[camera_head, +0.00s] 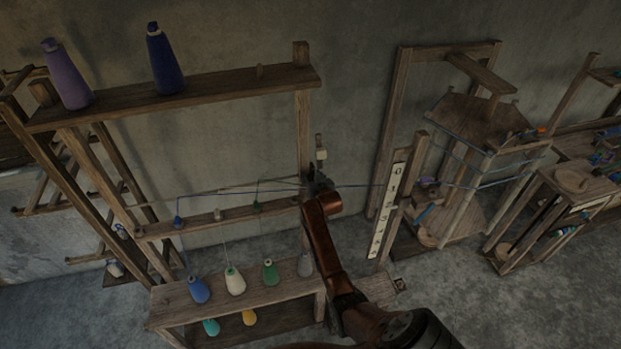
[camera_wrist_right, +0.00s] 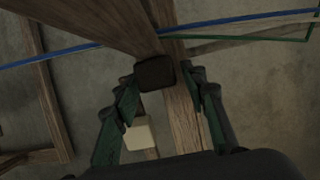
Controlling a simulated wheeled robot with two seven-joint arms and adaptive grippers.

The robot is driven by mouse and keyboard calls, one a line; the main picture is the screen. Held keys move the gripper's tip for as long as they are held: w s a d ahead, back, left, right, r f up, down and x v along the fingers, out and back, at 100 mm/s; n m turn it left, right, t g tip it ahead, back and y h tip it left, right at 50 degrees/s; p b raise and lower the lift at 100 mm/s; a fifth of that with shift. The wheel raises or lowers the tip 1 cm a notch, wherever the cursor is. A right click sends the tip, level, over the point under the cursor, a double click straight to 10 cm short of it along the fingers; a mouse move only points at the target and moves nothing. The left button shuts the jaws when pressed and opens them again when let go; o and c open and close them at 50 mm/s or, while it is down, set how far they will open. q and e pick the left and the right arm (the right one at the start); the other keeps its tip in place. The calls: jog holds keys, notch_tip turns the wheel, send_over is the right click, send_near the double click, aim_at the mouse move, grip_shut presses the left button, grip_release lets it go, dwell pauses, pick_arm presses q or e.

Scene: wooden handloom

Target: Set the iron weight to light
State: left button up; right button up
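In the right wrist view, a small dark block (camera_wrist_right: 155,73) that may be the iron weight sits against the wooden post, between and just beyond my fingertips. A pale block (camera_wrist_right: 139,133) shows lower, between the fingers. My right gripper (camera_wrist_right: 165,80) is open, with a finger on each side and a gap to the dark block. In the head view, my right gripper (camera_head: 319,184) is at the right post of the yarn rack, just below a small pale block (camera_head: 321,154). The arm and gripper hide what lies between the fingers there. My left gripper is not in view.
A blue thread (camera_head: 350,186) runs past my gripper to a white numbered scale (camera_head: 388,210) on a post. The yarn rack (camera_head: 190,92) and lower shelf (camera_head: 245,290) hold several cones. A wooden reel frame (camera_head: 480,125) stands to the right.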

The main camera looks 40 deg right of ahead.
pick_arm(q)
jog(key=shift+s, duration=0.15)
pick_arm(e)
jog(key=shift+o, duration=0.4)
jog(key=shift+s+a, duration=0.1)
jog(key=shift+r, duration=0.1)
jog(key=v, duration=1.2)
jog(key=shift+r, duration=0.1)
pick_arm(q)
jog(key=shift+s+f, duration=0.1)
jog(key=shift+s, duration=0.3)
